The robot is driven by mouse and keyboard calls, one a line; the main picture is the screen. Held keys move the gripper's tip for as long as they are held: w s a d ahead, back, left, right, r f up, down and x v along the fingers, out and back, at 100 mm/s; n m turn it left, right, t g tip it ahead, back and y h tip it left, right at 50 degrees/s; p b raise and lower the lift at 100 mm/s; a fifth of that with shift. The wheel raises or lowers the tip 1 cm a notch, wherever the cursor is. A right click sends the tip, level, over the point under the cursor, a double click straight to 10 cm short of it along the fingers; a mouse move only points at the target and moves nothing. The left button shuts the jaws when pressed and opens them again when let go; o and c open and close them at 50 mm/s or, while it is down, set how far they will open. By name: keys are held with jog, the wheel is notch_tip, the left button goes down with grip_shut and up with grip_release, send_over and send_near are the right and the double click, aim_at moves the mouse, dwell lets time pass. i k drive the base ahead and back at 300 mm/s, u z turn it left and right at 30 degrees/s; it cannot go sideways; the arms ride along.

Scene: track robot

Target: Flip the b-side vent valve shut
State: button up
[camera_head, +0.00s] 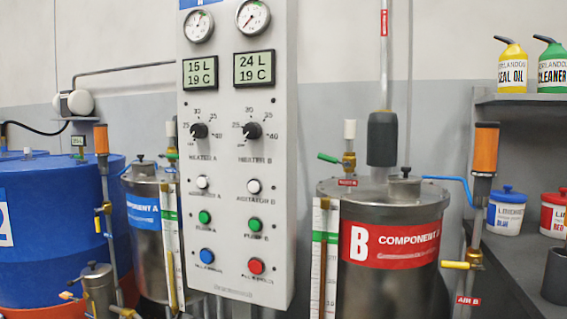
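The B tank (392,238) is a steel drum with a red "B COMPONENT" label, right of the control panel. On its lid stands a small brass valve (349,165) with a white cylindrical top (350,129) and a red tag (347,182) too small to read; it appears to be the B-side vent valve. Its green lever (328,158) points left, nearly level, tilted slightly up at its outer end. I cannot tell from this view whether that is open or shut. My gripper is not in view.
The tall control panel (235,190) stands close left of the B tank. A dark grey cylinder (382,139) on a pipe rises behind the valve. Shelves (530,98) hold bottles.

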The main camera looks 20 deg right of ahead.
aim_at(328, 158)
jog(key=u, duration=0.85)
jog(key=k, duration=0.8)
jog(key=z, duration=1.05)
jog(key=i, duration=0.5)
